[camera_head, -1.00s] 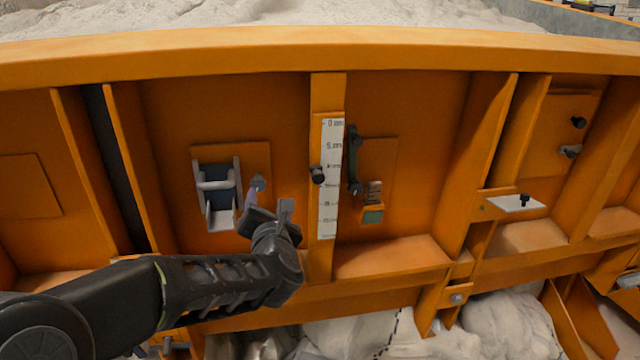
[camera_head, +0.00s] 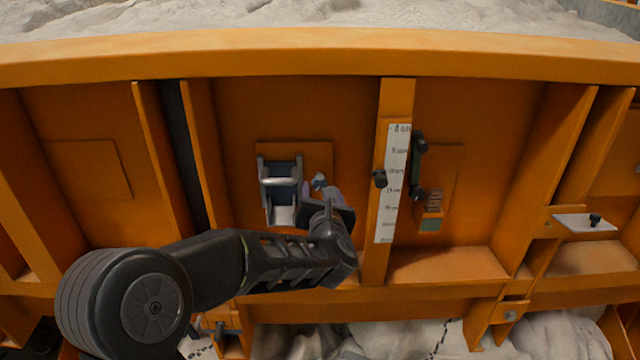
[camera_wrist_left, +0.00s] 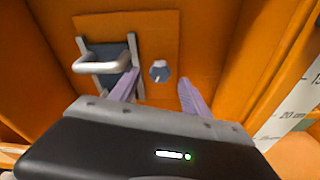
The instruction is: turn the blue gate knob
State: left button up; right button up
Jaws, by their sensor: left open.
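The blue gate knob (camera_wrist_left: 159,71) is a small round blue-grey knob with a light pointer mark, on an orange plate. In the head view the knob (camera_head: 319,181) shows just above my gripper. My left gripper (camera_wrist_left: 155,88) is open, its two purple-grey fingers pointing at the panel with the knob between their lines in the wrist view. I cannot tell that either finger touches it. In the head view my left gripper (camera_head: 320,192) is partly hidden by its own wrist. My right gripper is not in view.
Left of the knob is a gate with a metal handle (camera_head: 281,182), close to the left finger. A shelf-like orange ledge (camera_head: 440,264) runs below.

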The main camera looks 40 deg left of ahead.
aim_at(320, 186)
pick_arm(q)
jog(key=shift+p+x, duration=0.45)
jog(key=shift+x, duration=1.45)
jog(key=shift+s, duration=0.1)
grip_shut()
